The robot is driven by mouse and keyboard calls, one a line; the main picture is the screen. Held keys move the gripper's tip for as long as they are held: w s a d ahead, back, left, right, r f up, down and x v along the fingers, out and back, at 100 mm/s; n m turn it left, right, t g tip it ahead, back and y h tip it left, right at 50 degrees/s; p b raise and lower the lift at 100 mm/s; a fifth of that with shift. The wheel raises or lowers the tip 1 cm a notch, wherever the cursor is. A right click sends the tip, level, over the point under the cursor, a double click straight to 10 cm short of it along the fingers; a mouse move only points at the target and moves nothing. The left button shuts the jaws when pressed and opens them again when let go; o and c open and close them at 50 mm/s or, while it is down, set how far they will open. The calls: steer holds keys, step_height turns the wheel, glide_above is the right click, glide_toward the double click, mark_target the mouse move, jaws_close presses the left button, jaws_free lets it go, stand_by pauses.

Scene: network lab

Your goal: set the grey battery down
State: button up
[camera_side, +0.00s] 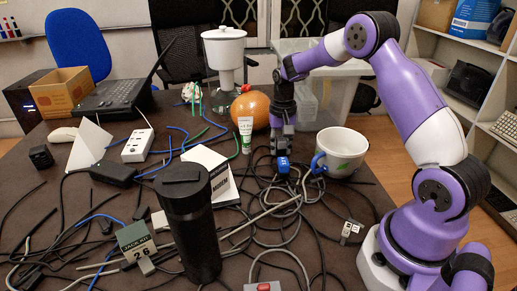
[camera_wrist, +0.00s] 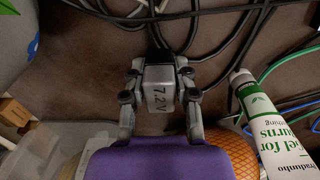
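The grey battery (camera_wrist: 160,90), marked 7.2V, sits between the two fingers of my gripper (camera_wrist: 159,96) in the wrist view. The fingers press on its left and right sides, so my gripper is shut on it. Black leads run from its far end among the cables. The battery is small and mostly hidden there. I cannot tell whether it touches the table or cables below.
A white mug with a blue handle (camera_side: 342,150) stands close on the right. A white-green tube (camera_side: 245,135) and an orange ball-shaped thing (camera_side: 252,110) are close on the left. Tangled cables cover the brown table (camera_side: 40,215). A black cylinder (camera_side: 190,225) stands in front.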

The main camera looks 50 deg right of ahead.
mark_target(281, 139)
steer(key=shift+o, duration=0.5)
steer(key=shift+r, duration=0.15)
step_height(281, 139, up, 12)
steer(key=shift+f, duration=0.15)
steer(key=s+a+r+n+t, duration=0.3)
steer(key=s+a+r+n, duration=0.3)
steer(key=a, duration=0.4)
steer(key=s+a+f+n+t, duration=0.1)
steer(key=s+a, duration=0.4)
steer(key=s, duration=0.5)
steer(key=shift+a+n+t, duration=0.15)
steer(key=shift+n+t, duration=0.65)
steer(key=shift+n, duration=0.2)
